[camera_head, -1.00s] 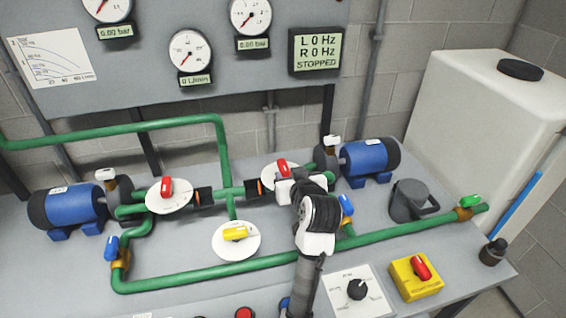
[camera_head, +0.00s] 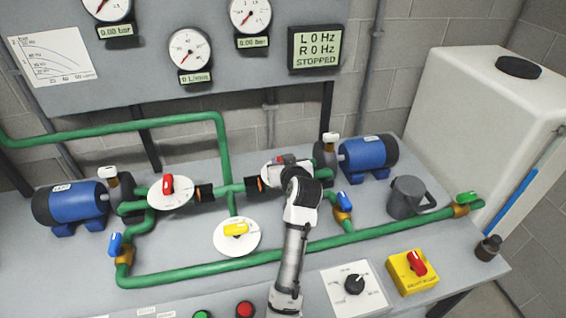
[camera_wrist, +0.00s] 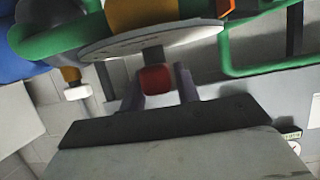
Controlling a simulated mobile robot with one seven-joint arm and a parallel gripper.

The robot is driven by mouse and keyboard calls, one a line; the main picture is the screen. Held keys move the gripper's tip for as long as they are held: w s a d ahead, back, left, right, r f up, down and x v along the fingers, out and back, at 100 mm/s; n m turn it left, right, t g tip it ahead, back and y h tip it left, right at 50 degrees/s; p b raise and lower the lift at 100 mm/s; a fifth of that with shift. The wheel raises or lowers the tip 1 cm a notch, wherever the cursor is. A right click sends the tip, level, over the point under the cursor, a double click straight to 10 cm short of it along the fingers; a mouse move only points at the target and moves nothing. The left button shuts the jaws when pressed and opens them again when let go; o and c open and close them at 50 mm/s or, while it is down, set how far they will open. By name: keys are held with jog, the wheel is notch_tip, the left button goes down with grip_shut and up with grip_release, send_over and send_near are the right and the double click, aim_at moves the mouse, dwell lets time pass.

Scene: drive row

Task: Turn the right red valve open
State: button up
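The right red valve has a red handle (camera_head: 286,159) on a round white plate (camera_head: 270,177). In the head view my gripper (camera_head: 284,165) and wrist cover much of it. In the wrist view the red handle (camera_wrist: 155,80) sits between the two fingers of my gripper (camera_wrist: 158,88), in front of the plate's edge (camera_wrist: 150,42). The fingers stand apart on either side of the handle. I see a narrow gap at the right finger and cannot make out firm contact. The handle's exact angle is hidden.
The left red valve (camera_head: 168,186) and a yellow valve (camera_head: 236,230) are to the left. Green pipes (camera_head: 200,272) run around the bench, with a blue valve handle (camera_head: 344,202) just right of my arm. The display (camera_head: 315,50) reads L 0 Hz, R 0 Hz, STOPPED.

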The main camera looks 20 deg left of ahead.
jog(key=c, duration=0.6)
